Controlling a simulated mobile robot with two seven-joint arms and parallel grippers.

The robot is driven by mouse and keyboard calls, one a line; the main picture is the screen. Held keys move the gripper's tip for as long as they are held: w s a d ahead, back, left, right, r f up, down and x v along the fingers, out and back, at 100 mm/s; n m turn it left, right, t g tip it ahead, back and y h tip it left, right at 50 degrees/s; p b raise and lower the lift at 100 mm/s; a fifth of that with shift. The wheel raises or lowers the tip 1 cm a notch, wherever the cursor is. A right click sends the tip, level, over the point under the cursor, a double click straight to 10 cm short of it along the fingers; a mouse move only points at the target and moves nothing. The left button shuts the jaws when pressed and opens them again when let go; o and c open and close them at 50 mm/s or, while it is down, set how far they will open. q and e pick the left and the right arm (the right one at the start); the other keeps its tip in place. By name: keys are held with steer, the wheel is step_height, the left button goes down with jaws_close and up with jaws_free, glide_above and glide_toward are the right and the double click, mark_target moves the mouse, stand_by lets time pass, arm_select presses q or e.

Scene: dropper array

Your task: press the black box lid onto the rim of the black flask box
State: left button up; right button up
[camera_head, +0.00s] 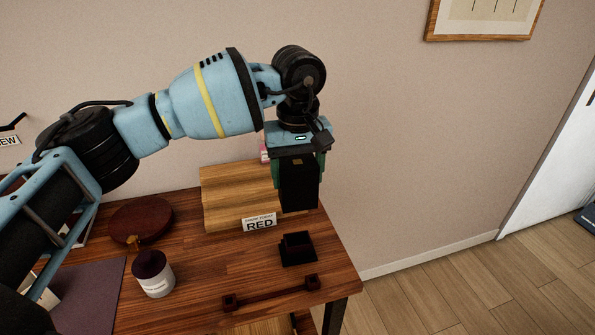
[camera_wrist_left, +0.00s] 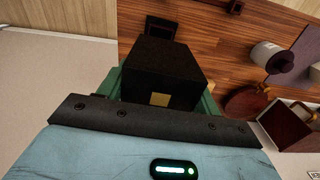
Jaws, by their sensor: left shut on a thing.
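The black box lid (camera_head: 299,190) looks like a tall dark block with a small gold square on one side. My left gripper (camera_head: 298,168) points down and is shut on it, with green fingers on both sides. The lid hangs above the table, apart from it, and fills the middle of the left wrist view (camera_wrist_left: 160,75). The black flask box (camera_head: 297,248) looks like a flat dark square with a raised block, standing on the table below the lid. It also shows partly in the left wrist view (camera_wrist_left: 163,27), behind the lid. My right gripper is out of view.
A wooden stepped block (camera_head: 230,190) with a RED sign (camera_head: 259,223) stands behind the flask box, to its left. A dark bar with end posts (camera_head: 270,294) lies in front. A white jar (camera_head: 153,274) and a round dark-red board (camera_head: 141,219) are at the left.

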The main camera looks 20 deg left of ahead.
mark_target(298, 209)
arm_select(q)
steer(key=shift+f+b, duration=0.4)
steer(key=shift+f, duration=1.7)
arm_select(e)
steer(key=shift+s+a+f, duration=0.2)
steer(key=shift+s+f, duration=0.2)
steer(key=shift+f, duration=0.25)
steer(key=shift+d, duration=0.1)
arm_select(q)
steer(key=shift+f, duration=0.55)
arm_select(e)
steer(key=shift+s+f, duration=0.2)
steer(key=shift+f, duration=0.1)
arm_select(q)
steer(key=shift+f+b, duration=0.9)
steer(key=shift+f, duration=1.2)
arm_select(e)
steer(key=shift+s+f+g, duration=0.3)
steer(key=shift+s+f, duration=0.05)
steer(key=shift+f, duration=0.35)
arm_select(q)
steer(key=shift+f+b, duration=0.35)
steer(key=shift+f, duration=0.6)
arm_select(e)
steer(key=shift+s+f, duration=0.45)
arm_select(q)
steer(key=shift+f, duration=0.5)
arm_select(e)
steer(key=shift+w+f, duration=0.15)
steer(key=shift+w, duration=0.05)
